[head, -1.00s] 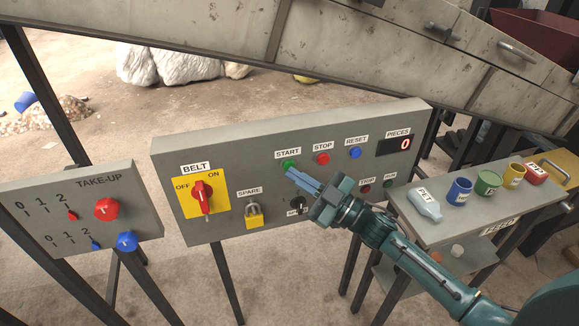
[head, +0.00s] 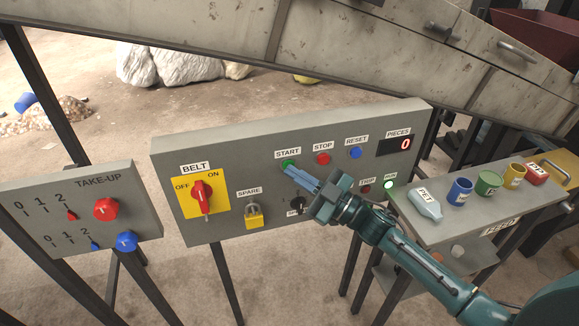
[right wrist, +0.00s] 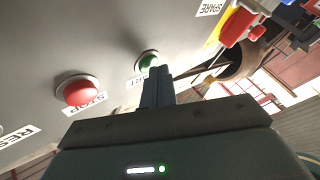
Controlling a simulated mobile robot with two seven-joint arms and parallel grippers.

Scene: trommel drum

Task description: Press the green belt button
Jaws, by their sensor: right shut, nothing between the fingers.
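The green START button (head: 288,164) sits on the grey control panel (head: 262,146), left of the red STOP button (head: 323,159). My right gripper (head: 286,171) is shut and empty, with its fingertips at the lower edge of the green button. In the right wrist view the fingertips (right wrist: 156,72) overlap the green button (right wrist: 148,60), partly hiding it; whether they touch cannot be told for sure. The RUN lamp (head: 388,184) glows bright green. The BELT switch (head: 203,194) is a red handle on a yellow plate. My left gripper is not in view.
A blue RESET button (head: 355,153) and a PIECES display (head: 404,144) reading 0 are on the panel's right. A yellow padlock (head: 253,214) hangs under SPARE. The TAKE-UP panel (head: 85,215) stands left. A shelf with a bottle (head: 425,205) and several cups is right.

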